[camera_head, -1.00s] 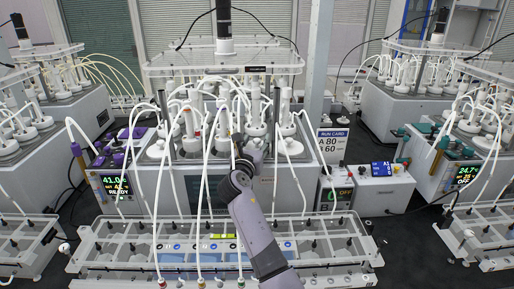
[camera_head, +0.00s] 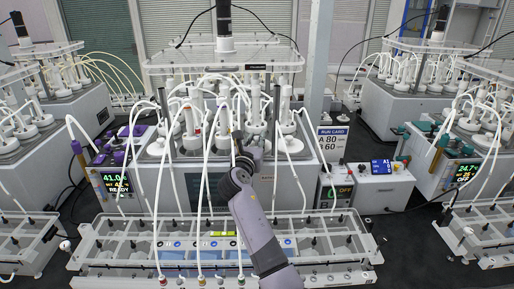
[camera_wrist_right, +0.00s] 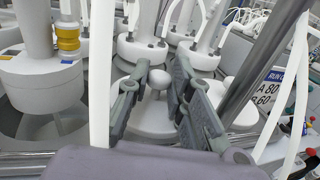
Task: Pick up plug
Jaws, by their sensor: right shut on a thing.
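The plug (camera_wrist_right: 160,82) is a small white piece with a rounded knob on a short stem. It stands between my right gripper's fingers in the right wrist view, over a white round lid (camera_wrist_right: 152,118). My right gripper (camera_wrist_right: 160,92) has two grey-green fingers, one on each side of the plug, and is shut on it. In the head view my right gripper (camera_head: 243,143) is small and dark at the front of the central reactor unit, among the white hoses. The plug cannot be made out there. My left gripper is not in view.
White hoses hang down close around my right gripper. White bottles (camera_wrist_right: 142,50) stand behind the plug. A clear rack (camera_head: 330,246) lies in front of the central unit. A metal post (camera_wrist_right: 262,55) rises to the right of the fingers. A run card (camera_head: 332,143) stands at right.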

